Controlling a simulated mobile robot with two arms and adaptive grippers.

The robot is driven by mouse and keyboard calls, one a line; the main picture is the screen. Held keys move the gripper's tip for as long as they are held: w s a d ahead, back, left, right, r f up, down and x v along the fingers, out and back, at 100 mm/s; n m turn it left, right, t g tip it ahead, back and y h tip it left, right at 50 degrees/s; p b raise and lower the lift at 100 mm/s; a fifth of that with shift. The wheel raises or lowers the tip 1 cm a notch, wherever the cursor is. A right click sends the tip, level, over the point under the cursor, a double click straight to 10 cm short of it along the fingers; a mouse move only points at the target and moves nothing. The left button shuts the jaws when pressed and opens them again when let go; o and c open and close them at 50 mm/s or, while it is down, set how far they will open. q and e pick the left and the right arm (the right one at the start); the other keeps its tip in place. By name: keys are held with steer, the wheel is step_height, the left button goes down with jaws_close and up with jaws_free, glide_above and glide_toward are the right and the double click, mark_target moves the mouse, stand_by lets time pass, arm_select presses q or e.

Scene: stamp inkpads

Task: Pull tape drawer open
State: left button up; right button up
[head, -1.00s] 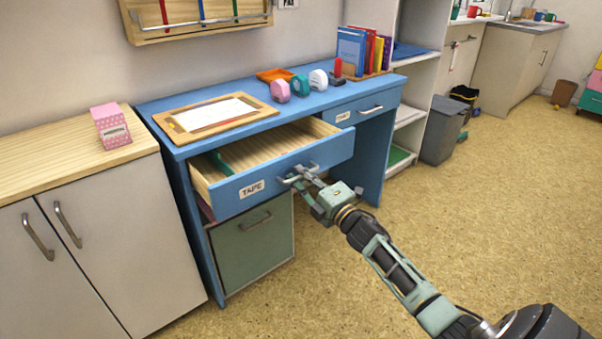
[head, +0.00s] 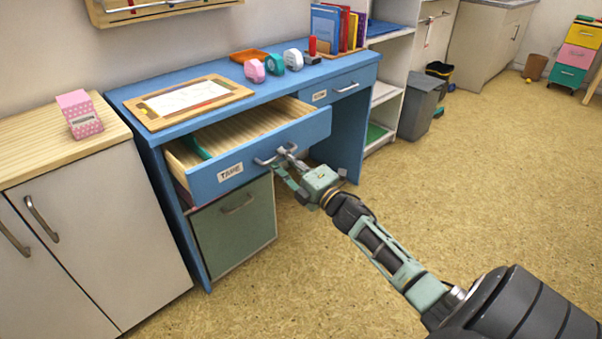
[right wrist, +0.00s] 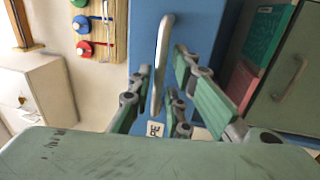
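The blue drawer labelled TAPE (head: 215,177) stands well out from the desk, with its pale wooden inside and a green item showing in it. Its curved metal handle (head: 275,156) is on the front. My right gripper (head: 284,160) is at this handle. In the right wrist view, the handle (right wrist: 162,62) runs between the two fingers (right wrist: 163,75), with narrow blue gaps beside it, so the fingers look parted around it. Contact on the hidden side cannot be told. My left gripper is not in view.
The blue desk (head: 122,99) bears a wooden tray, tape dispensers and books. A green cabinet door (head: 235,225) is below the drawer. A white cupboard (head: 100,230) stands at left, a grey bin (head: 420,105) at right.

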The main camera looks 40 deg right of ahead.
steer(key=a+v, duration=0.1)
steer(key=v, duration=0.9)
steer(key=shift+s+d, duration=0.15)
steer(key=shift+d, duration=0.25)
